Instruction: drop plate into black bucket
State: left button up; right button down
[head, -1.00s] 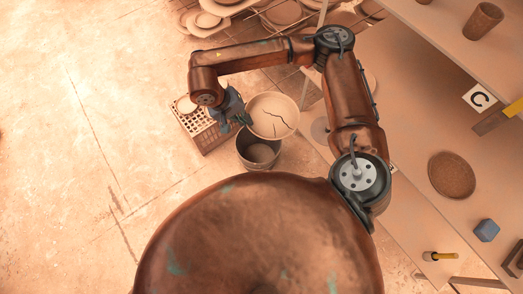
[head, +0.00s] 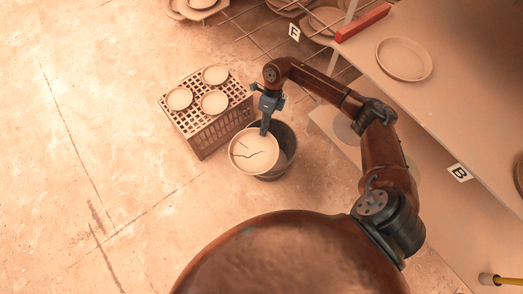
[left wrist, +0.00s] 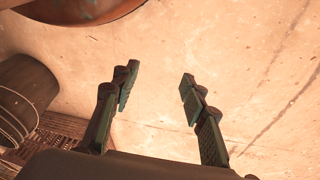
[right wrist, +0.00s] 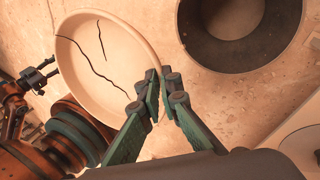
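A round pale plate (head: 252,150) with dark cracks is held by its rim in my right gripper (head: 265,127). The right wrist view shows the plate (right wrist: 95,65) with its rim between the closed fingertips (right wrist: 165,92). The black bucket (head: 289,145) stands on the floor. In the head view the plate covers the left part of its opening; in the right wrist view the bucket (right wrist: 290,50) lies to the right, apart from the plate, and looks empty. My left gripper (left wrist: 160,85) is open and empty in the left wrist view, with the bucket (left wrist: 38,80) at left.
A slotted crate (head: 205,137) with three small plates on top stands left of the bucket. A shelf table (head: 440,110) with a plate (head: 404,59) is at right. A wire rack (head: 262,32) with plates is at the back. Floor at left is clear.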

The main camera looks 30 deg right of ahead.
pick_arm(q)
jog(key=w+d+f+t+h+b, duration=0.1)
jog(key=w+d+f+t+b, duration=0.2)
jog(key=b, duration=1)
jog(key=shift+w+d+f+n+b, duration=0.3)
jog(key=shift+w+d, duration=0.25)
jog(key=shift+w, duration=1.1)
pick_arm(e)
jog(key=d+f+m+t, duration=0.2)
jog(key=d+f+m, duration=0.4)
jog(key=f, duration=0.7)
jog(key=d+f+m+t, duration=0.2)
jog(key=d+f+m, duration=0.3)
jog(key=d+f, duration=0.5)
jog(key=shift+d+f+m, duration=0.35)
jog(key=shift+f+m, duration=0.05)
jog(key=shift+f, duration=1.05)
jog(key=shift+y, duration=0.3)
jog(key=c, duration=2.1)
grip_release()
jog(key=shift+s, duration=0.1)
jog(key=v, duration=1.2)
jog(key=shift+s, duration=0.1)
